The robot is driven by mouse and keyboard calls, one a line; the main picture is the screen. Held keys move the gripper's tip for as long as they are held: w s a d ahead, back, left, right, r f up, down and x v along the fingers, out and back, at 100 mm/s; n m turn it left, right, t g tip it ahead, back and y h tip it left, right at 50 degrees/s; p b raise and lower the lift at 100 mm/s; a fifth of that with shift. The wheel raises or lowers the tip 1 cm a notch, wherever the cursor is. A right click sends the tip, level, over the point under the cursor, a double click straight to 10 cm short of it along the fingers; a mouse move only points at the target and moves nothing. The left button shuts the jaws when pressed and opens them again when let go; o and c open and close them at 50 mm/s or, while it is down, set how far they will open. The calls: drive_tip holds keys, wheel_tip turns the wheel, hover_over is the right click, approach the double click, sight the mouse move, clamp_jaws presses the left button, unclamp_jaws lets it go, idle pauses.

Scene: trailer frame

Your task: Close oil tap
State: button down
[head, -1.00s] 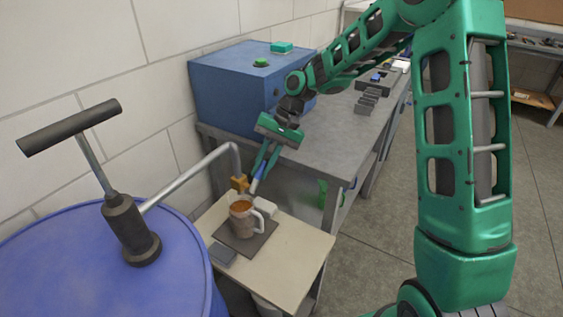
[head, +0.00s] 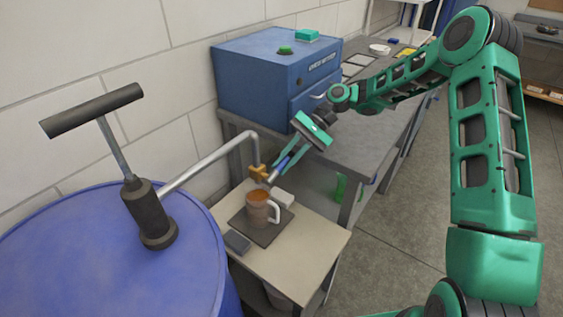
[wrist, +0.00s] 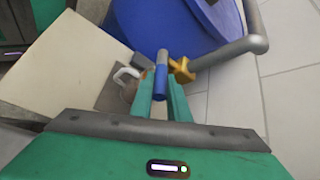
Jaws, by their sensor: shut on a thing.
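The oil tap (head: 257,173) is a brass-coloured valve at the end of a grey pipe, above a mug (head: 260,208) of brown liquid. Its lever, grey with a blue grip (head: 282,165), slants up and to the right in the head view. My gripper (head: 284,163) is shut on the blue grip. In the wrist view the blue grip (wrist: 160,83) sits between my gripper's fingers (wrist: 161,92), with the brass tap (wrist: 182,70) just to the right. Whether oil is flowing cannot be told.
The pipe runs from a hand pump (head: 150,212) on a blue drum (head: 90,260) at left. The mug stands on a dark mat on a small pale table (head: 300,250). A blue box (head: 260,80) stands on the grey bench behind. Open floor lies to the right.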

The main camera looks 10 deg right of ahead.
drive_tip(key=shift+w+d, duration=0.15)
drive_tip(key=shift+w, duration=0.2)
drive_tip(key=c, duration=1.7)
unclamp_jaws()
drive_tip(key=shift+s, duration=0.1)
drive_tip(key=v, duration=1)
drive_tip(key=shift+w+d+r, duration=0.1)
drive_tip(key=shift+w+d, duration=0.15)
drive_tip(key=shift+d, duration=0.05)
